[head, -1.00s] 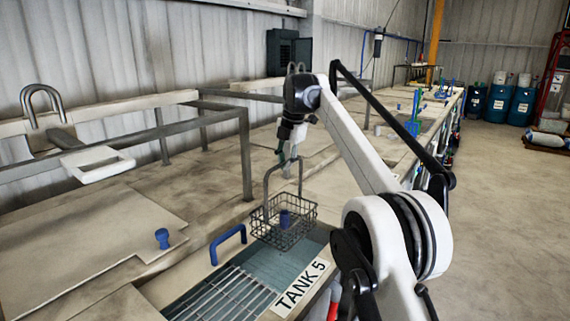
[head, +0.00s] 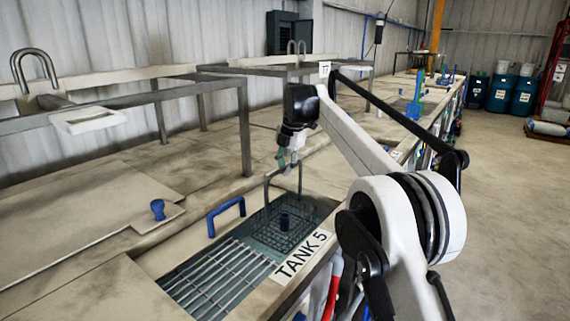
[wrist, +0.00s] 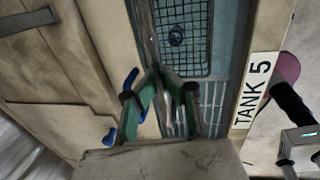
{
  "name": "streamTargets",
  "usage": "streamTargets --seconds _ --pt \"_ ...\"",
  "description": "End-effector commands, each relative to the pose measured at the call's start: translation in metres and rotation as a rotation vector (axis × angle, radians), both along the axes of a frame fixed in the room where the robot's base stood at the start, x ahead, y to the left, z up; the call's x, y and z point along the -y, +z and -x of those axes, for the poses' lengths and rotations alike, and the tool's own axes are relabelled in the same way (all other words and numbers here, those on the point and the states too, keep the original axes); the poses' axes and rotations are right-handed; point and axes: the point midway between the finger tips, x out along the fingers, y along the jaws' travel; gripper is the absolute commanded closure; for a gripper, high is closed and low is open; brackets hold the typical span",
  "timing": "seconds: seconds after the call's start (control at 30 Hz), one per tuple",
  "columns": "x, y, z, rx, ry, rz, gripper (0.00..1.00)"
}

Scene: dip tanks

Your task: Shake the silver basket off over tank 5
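The silver basket (head: 268,238) is a wire mesh basket with a tall handle, and it looks dark grey here. It hangs upright inside tank 5 (head: 204,281), at the tank's far end, and looks at least partly under the blue-green liquid. A small dark round piece stands in its middle. My gripper (head: 287,163) is above the tank, shut on the top of the handle. In the wrist view, the green fingers (wrist: 163,88) close around the handle, with the basket's mesh (wrist: 193,62) below. How deep the basket sits is hard to tell.
Slatted bars cross the near part of the tank. A blue handle (head: 225,214) stands at the tank's left edge, and a blue knob (head: 158,209) sits on a lid further left. A grey metal frame (head: 244,140) rises behind. The "TANK 5" label (head: 300,255) is on the right rim.

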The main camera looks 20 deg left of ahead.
Motion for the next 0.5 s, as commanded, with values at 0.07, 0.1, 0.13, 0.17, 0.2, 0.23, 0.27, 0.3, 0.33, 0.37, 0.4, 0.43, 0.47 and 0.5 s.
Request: streamTargets --seconds 0.07,0.1,0.13,0.17,0.2,0.23,0.27,0.3,0.33,0.37,0.4,0.43,0.47,0.5 --pt "0.0 -0.016 0.0 0.0 0.0 0.0 1.0" --pt "0.0 -0.022 0.0 0.0 0.0 0.0 1.0" --pt "0.0 -0.027 0.0 0.0 0.0 0.0 1.0" --pt "0.0 -0.031 0.0 0.0 0.0 0.0 1.0" --pt "0.0 -0.038 0.0 0.0 0.0 0.001 1.0" --pt "0.0 -0.042 0.0 0.0 0.0 0.001 1.0" --pt "0.0 -0.047 0.0 0.0 0.0 0.001 1.0" --pt "0.0 -0.053 0.0 0.0 0.0 0.001 1.0" --pt "0.0 -0.058 0.0 0.0 0.0 0.001 1.0" --pt "0.0 -0.062 0.0 0.0 0.001 0.001 1.0" --pt "0.0 -0.068 0.0 0.0 0.001 0.001 1.0" --pt "0.0 -0.072 0.0 0.0 0.001 0.002 1.0" --pt "0.0 -0.076 0.0 0.0 0.001 0.002 1.0" --pt "0.0 -0.08 0.0 0.0 0.001 0.002 1.0"
